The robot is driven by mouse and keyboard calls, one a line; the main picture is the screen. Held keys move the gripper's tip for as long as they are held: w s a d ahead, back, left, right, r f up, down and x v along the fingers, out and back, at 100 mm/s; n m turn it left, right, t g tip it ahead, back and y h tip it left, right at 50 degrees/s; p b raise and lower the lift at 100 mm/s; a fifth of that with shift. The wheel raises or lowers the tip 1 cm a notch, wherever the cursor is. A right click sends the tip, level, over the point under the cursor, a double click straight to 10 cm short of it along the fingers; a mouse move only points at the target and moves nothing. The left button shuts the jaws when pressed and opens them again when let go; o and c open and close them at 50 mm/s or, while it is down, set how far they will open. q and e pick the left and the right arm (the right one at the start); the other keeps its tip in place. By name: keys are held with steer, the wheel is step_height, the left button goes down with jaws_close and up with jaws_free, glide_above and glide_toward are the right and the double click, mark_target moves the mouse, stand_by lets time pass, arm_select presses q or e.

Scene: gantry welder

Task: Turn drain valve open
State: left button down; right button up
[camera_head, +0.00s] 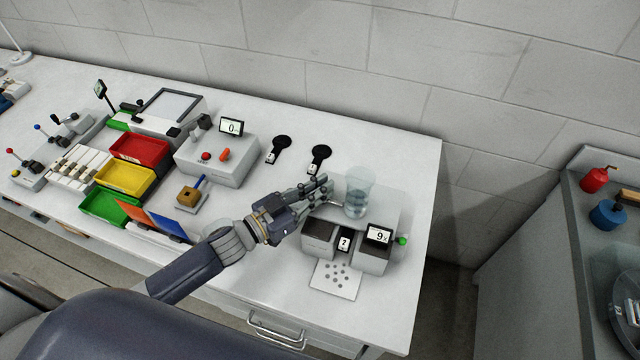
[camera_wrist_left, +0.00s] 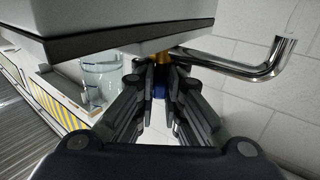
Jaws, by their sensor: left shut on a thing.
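My left gripper (camera_head: 322,190) reaches over the white table beside the clear glass beaker (camera_head: 358,194), which appears to hold some liquid. In the left wrist view, my left gripper (camera_wrist_left: 160,98) is shut on a small blue part with brass-coloured metal (camera_wrist_left: 160,64) above it, which looks like the drain valve. The fingers hide most of the valve, and I cannot tell how far it is turned. A bent chrome pipe (camera_wrist_left: 250,68) runs to the right from near the valve. My right gripper is not in view.
Small black-topped boxes and a display reading 9 (camera_head: 379,236) stand below the beaker. Red (camera_head: 140,149), yellow (camera_head: 125,178) and green (camera_head: 110,206) bins stand to the left. A grey-white box (camera_head: 218,158) with buttons is behind. Another bench with a red can (camera_head: 594,180) is at right.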

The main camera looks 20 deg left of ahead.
arm_select(q)
steer(key=shift+w+a+f+m+g+h+b, duration=0.1)
steer(key=shift+m+g+h+b, duration=0.15)
steer(key=shift+m+g+h, duration=0.25)
steer(key=shift+w+a+m+g+h+b, duration=0.1)
steer(key=shift+m+g+h+b, duration=0.1)
steer(key=shift+m+g+h, duration=0.3)
steer(key=m+g+h+b, duration=0.1)
steer(key=m+g+b, duration=0.1)
steer(key=g+b, duration=0.1)
steer(key=m+g+h+b, duration=0.2)
steer(key=m+g+b, duration=0.1)
steer(key=g, duration=0.1)
steer(key=m+g+h+b, duration=0.2)
steer(key=m+g+b, duration=0.1)
steer(key=g+b, duration=0.1)
steer(key=shift+s+d+f, duration=0.1)
steer(key=shift+d+f, duration=0.05)
steer(key=shift+d, duration=0.05)
steer(key=shift+s+r+m+g+b, duration=0.1)
steer(key=shift+r+m+g+b, duration=0.1)
steer(key=shift+m+g+b, duration=0.9)
steer(key=shift+n, duration=0.4)
steer(key=c, duration=1.7)
jaws_free()
